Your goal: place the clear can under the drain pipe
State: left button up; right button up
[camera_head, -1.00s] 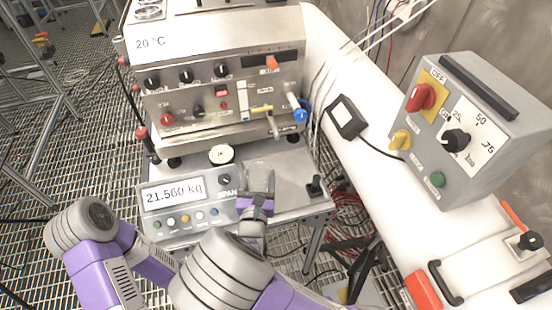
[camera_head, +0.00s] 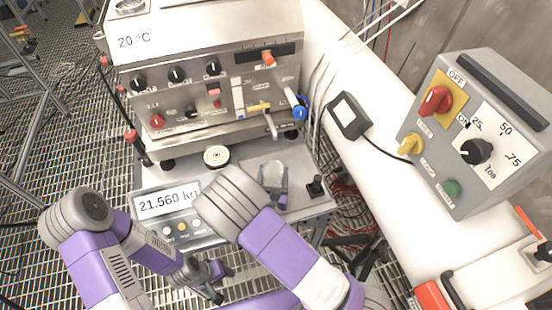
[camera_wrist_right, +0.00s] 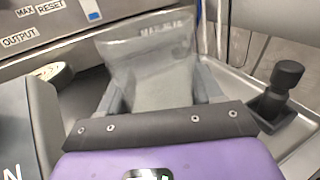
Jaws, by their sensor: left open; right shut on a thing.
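The clear can (camera_head: 273,173) is a see-through vessel over the steel tray in front of the machine. My right gripper (camera_head: 274,188) is shut on it; in the right wrist view the clear can (camera_wrist_right: 150,70) stands between the two fingers (camera_wrist_right: 158,95). A short grey drain pipe (camera_head: 271,126) hangs from the machine front by a yellow handle, above and behind the can in the head view. I cannot tell whether the can is directly under its mouth. My left gripper (camera_head: 216,281) is open and empty, low in front of the scale display.
A scale display (camera_head: 168,203) reading 21.560 kg is partly hidden by my right arm. A round pale disc (camera_head: 216,156) lies left of the can. A black joystick (camera_head: 316,185) stands right of it on the tray (camera_head: 298,160). A grey switch box (camera_head: 478,135) is further right.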

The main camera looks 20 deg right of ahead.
jog(key=b+x, duration=0.1)
jog(key=x, duration=0.8)
jog(key=shift+w, duration=0.3)
notch_tip(320, 180, down, 4)
jog(key=shift+w+r+b, duration=0.15)
jog(key=shift+r+b, duration=0.05)
jog(key=shift+b, duration=0.6)
jog(key=shift+d, duration=0.1)
jog(key=shift+r, duration=0.1)
